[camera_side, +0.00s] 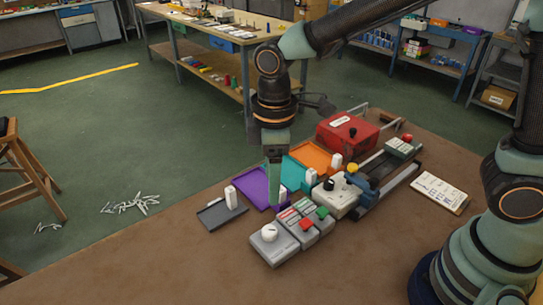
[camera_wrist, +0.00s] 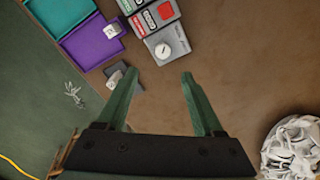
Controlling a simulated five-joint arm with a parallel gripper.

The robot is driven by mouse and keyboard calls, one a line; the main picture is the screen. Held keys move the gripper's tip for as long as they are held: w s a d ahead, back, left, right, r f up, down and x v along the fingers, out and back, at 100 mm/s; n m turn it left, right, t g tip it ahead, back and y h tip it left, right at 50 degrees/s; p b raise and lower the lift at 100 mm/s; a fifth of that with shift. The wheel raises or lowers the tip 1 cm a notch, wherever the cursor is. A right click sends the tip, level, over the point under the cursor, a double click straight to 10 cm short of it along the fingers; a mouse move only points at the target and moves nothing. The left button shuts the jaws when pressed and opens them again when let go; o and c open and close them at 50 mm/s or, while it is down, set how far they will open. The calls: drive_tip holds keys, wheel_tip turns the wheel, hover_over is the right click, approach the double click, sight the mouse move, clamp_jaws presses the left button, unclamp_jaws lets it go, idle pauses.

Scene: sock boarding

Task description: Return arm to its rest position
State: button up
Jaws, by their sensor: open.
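My gripper (camera_side: 274,185) hangs pointing down above the bench in the side view, in front of the purple tray. In the wrist view its two green fingers (camera_wrist: 160,80) stand wide apart with bare brown bench top between them. Nothing is held. The purple tray (camera_side: 250,184), teal tray (camera_side: 297,175) and orange tray (camera_side: 314,156) lie in a row. A small dark grey tray (camera_side: 214,216) with a white upright piece (camera_side: 231,197) lies nearest the bench's left edge. A crumpled white heap (camera_wrist: 290,145), perhaps socks, shows at the wrist view's lower right.
A control box with a white knob (camera_side: 274,243), a red and green button box (camera_side: 306,222), a knob box (camera_side: 337,195) and a red machine (camera_side: 347,134) crowd the bench centre. A white card (camera_side: 439,192) lies right. The front bench area (camera_side: 345,270) is clear.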

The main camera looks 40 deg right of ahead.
drive_tip(key=s+d+r+m+t, duration=0.2)
drive_tip(key=d+r+m, duration=0.2)
drive_tip(key=d, duration=0.5)
drive_tip(key=s+d+r+m+t, duration=0.2)
drive_tip(key=d+r+m+t, duration=0.1)
drive_tip(key=d+r+m, duration=0.2)
drive_tip(key=shift+s+d+m, duration=0.4)
drive_tip(key=shift+d+m, duration=0.8)
drive_tip(key=shift+d, duration=0.65)
drive_tip(key=shift+r, duration=0.1)
